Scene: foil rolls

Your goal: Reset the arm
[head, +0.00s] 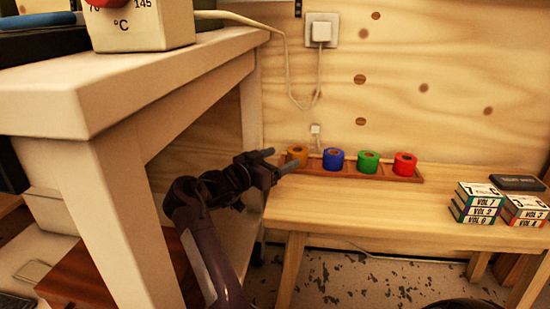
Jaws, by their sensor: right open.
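My right gripper (281,160) is open and empty, its two dark fingers apart, beside the left end of the wooden bench. It points toward the orange roll (297,154) and appears close to it in the picture; I cannot tell whether they touch. A blue roll (333,160), a green roll (368,162) and a red roll (405,164) stand in a row to the right of the orange one, in a low wooden rack (419,179) at the bench's back edge. My left gripper is not in view.
The wooden bench (380,208) is clear in the middle. Boxes marked VOL (478,203) are stacked at its right, with a dark case (518,183) behind. A white table (120,75) with a box marked °C (150,25) rises at left. A cable hangs from the wall plug (321,31).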

